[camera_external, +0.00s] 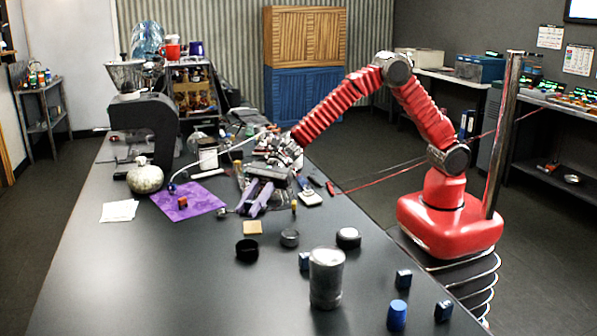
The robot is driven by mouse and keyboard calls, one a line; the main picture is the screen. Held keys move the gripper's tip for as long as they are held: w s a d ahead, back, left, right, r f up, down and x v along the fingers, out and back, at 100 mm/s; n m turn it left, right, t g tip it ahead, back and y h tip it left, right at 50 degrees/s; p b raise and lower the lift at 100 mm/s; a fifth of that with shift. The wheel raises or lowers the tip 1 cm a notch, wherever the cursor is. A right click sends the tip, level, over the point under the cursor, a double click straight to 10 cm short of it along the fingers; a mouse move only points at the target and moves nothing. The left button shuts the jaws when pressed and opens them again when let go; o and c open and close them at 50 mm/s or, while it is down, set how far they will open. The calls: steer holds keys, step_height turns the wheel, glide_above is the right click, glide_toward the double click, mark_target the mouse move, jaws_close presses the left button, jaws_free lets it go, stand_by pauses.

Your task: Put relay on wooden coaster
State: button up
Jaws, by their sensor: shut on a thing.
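My gripper (254,209) has purple fingers and hangs low over the worktop, just behind the coaster in the picture. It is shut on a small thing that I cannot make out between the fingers. I cannot tell for sure which thing is the relay. Several small blue parts stand at the near right, one of them a box-shaped blue part (403,280).
A black round dish (247,250), a small grey cup (290,238) and a tall metal canister (326,278) stand near the coaster. A purple cloth (188,202) lies to the left. A coffee grinder (140,125) stands at the back left. The near left worktop is clear.

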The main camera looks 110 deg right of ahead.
steer(key=shift+f, duration=1.85)
steer(key=o, duration=1.1)
steer(key=shift+f, duration=0.1)
steer(key=shift+c, duration=0.2)
steer(key=v, duration=1.2)
